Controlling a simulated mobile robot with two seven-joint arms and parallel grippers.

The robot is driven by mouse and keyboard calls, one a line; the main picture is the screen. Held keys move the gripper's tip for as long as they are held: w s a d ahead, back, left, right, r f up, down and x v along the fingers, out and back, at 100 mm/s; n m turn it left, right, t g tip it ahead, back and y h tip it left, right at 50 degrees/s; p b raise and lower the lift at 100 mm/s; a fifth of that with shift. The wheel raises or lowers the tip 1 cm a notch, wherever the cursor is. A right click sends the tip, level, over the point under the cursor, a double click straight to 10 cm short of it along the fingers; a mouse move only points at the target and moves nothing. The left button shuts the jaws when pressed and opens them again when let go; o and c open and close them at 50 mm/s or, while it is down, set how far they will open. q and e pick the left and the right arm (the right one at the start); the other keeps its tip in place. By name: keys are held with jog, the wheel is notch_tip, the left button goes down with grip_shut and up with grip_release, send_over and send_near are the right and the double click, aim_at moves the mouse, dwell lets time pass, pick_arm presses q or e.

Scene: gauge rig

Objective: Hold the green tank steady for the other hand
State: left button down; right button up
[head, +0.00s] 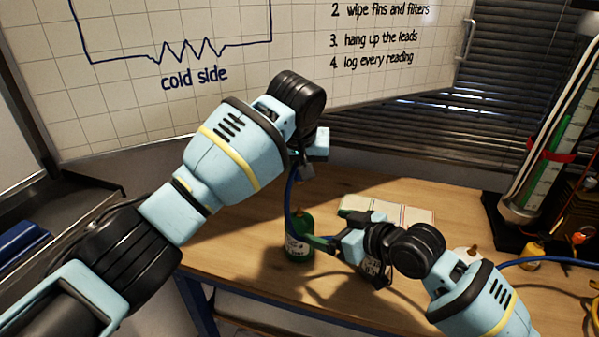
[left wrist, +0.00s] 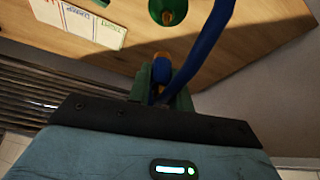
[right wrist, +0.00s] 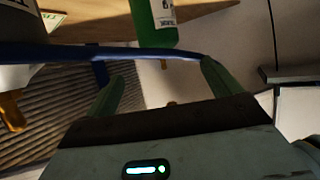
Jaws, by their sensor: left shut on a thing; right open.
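The green tank (head: 298,243) stands upright on the wooden table, a white label on its side. It shows at the top of the right wrist view (right wrist: 152,22) and left wrist view (left wrist: 168,8). My right gripper (head: 335,228) is open beside the tank, to its right; in its wrist view the tank lies beyond the spread fingers, not between them. My left gripper (left wrist: 160,92) is above the tank, shut on the blue hose (left wrist: 203,45) near a brass-coloured end. The hose hangs down by the tank and crosses the right wrist view (right wrist: 150,55). The exact grip is partly hidden.
The table left of the green tank is clear.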

pick_arm(q)
jog(key=shift+t, duration=0.6)
jog(key=shift+s+r+p, duration=0.2)
jog(key=shift+r+p, duration=0.5)
jog(key=shift+r, duration=1.6)
jog(key=shift+s+r+p, duration=0.2)
jog(key=shift+r+p, duration=0.5)
jog(key=shift+r, duration=1.6)
pick_arm(e)
notch_tip(320, 180, up, 5)
pick_arm(q)
jog(key=shift+f, duration=0.15)
